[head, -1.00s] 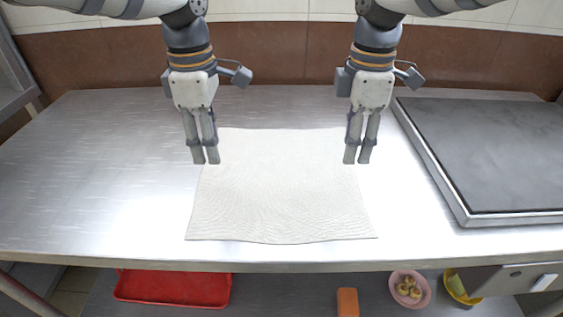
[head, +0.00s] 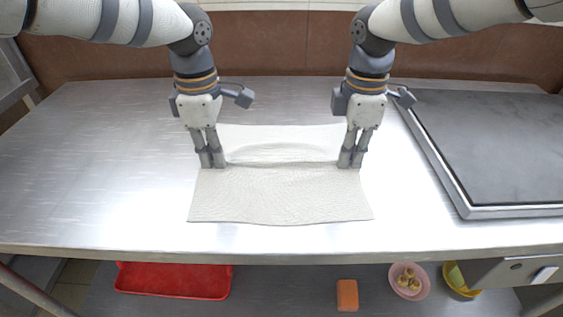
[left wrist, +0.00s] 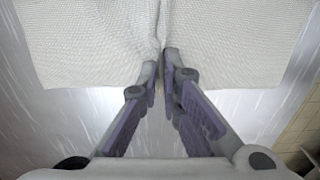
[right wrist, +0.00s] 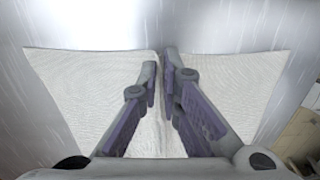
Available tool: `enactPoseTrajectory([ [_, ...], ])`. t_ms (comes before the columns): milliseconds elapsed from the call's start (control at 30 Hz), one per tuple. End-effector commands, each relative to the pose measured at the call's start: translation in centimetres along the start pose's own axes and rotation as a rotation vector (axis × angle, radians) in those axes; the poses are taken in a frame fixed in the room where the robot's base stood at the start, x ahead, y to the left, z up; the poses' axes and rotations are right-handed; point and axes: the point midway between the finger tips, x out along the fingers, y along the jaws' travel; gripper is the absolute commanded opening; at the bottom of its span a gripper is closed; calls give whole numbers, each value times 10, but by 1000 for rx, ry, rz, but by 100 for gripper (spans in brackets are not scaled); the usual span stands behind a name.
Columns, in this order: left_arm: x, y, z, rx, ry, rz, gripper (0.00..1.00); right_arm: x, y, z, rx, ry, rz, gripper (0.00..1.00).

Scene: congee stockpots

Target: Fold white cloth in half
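The white cloth (head: 280,196) lies on the metal table, with a raised crease running across it between my two grippers and a bulge behind the crease. My left gripper (head: 212,164) points down at the cloth's left side, its fingers nearly together. In the left wrist view a ridge of cloth (left wrist: 80,40) runs in between the fingertips (left wrist: 166,68). My right gripper (head: 350,163) is at the cloth's right side in the same pose. In the right wrist view the cloth (right wrist: 95,95) is pinched up between its fingertips (right wrist: 165,68). The fingertips partly hide the pinched spots.
A dark griddle plate (head: 490,140) with a metal rim stands on the table at the right. The table (head: 100,180) is clear on the left. Below are a red tray (head: 173,282), an orange block (head: 347,295), a pink bowl (head: 409,283) and a yellow bowl (head: 458,283).

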Motion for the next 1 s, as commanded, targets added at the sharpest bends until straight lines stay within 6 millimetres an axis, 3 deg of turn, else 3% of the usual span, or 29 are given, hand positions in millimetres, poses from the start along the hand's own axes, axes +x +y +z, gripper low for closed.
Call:
enactPoseTrajectory([
  [400,9,-2,-1,1,4,-13,0,9,-2,1,-1,-3,-14,0],
  [533,3,-2,-1,1,4,-7,0,3,-2,1,-1,-4,-8,0],
  [667,-30,0,-1,1,4,34,0,-31,0,1,0,-3,33,0],
  [900,-135,-2,-1,0,3,174,0,-135,-3,1,0,-2,174,0],
  [1000,-144,-3,-1,0,2,187,0,-144,-4,0,0,-2,187,0],
])
